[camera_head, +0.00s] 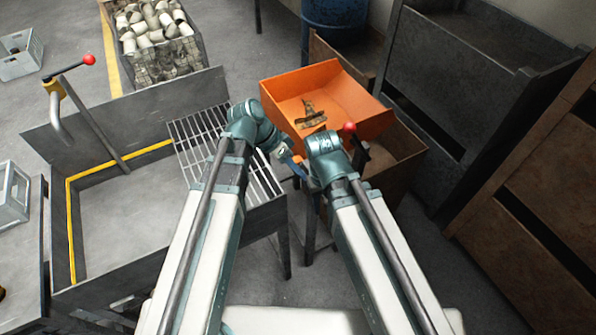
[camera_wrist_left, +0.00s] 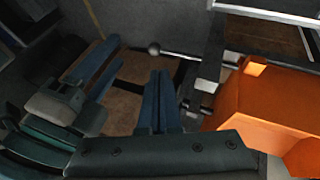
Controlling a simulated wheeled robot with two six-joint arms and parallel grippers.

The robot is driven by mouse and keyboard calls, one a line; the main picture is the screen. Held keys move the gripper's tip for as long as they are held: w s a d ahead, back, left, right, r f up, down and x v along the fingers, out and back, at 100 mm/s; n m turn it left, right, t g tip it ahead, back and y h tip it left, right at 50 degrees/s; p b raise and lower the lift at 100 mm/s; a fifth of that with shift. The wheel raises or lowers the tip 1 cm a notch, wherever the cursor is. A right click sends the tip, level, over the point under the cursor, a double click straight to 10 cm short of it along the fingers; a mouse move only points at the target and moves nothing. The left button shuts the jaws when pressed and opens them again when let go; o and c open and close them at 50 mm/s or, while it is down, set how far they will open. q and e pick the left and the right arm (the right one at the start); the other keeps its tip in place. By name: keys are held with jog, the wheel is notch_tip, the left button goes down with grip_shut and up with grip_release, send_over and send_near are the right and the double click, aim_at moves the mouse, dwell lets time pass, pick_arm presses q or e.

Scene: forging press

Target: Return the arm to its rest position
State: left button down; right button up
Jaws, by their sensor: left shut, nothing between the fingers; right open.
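My left gripper (camera_head: 290,158) is in front of the orange bin (camera_head: 366,128) in the head view, beside my right wrist. In the left wrist view its two blue fingers (camera_wrist_left: 160,76) are together, with nothing between them. My right gripper (camera_wrist_left: 106,44) shows at the left of that view, with its fingers apart and nothing seen between them. In the head view its fingers are mostly hidden below my right wrist. Both arms reach forward, close together. The orange bin holds a few brownish metal pieces (camera_head: 311,114); its wall also shows in the left wrist view (camera_wrist_left: 262,105).
A slatted metal rack (camera_head: 207,140) joins a grey, yellow-edged tray (camera_head: 120,205) on the left. A red-knobbed lever (camera_head: 349,127) stands near my right wrist, another red-knobbed lever (camera_head: 88,60) at left. A wire crate of cylinders (camera_head: 165,65) stands behind. Dark cabinets (camera_head: 470,95) bound the right.

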dwell(0.4)
pick_arm(q)
jog(key=s+a+f+n+t+y, duration=0.1)
jog(key=s+a+f+n+y, duration=0.2)
jog(key=s+n+y, duration=0.4)
jog(key=shift+s+a+f+y, duration=0.35)
jog(key=shift+a+y, duration=0.15)
jog(key=shift+a, duration=0.25)
dwell(0.4)
